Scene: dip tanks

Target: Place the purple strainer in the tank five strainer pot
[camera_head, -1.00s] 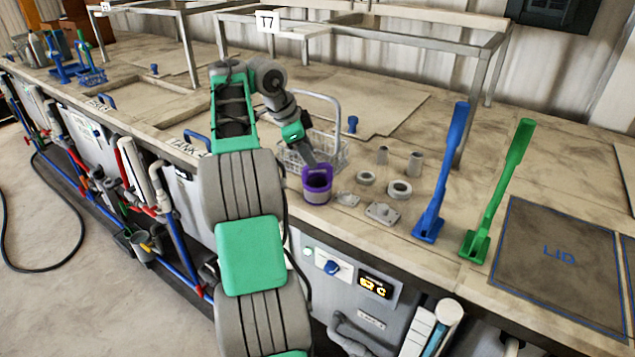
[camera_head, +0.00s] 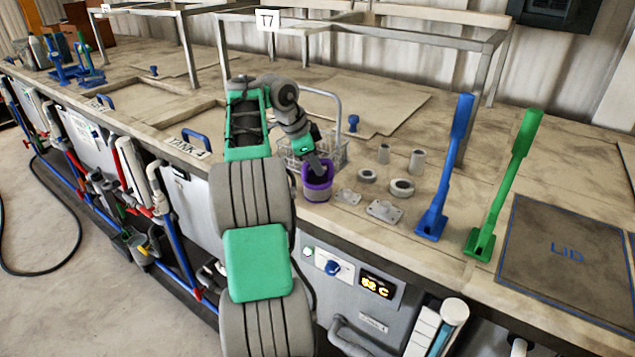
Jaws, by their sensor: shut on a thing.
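The purple strainer (camera_head: 317,188) is a small cup-like piece near the front edge of the bench, beside the wire basket. My gripper (camera_head: 317,168) reaches down to it from the upper left and is shut on its rim or handle. The strainer looks upright; I cannot tell whether its base touches the bench top. The fingertips are small and partly hidden in the strainer. I cannot pick out a tank five strainer pot; one tank label (camera_head: 187,148) at the left reads "TANK" with its number unclear.
A wire basket (camera_head: 331,152) with a tall handle stands just behind my gripper. Several grey metal parts, including a ring (camera_head: 401,188) and a flat plate (camera_head: 384,210), lie to the right. A blue paddle (camera_head: 445,175) and green paddle (camera_head: 503,190) stand further right, before a lid (camera_head: 560,265).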

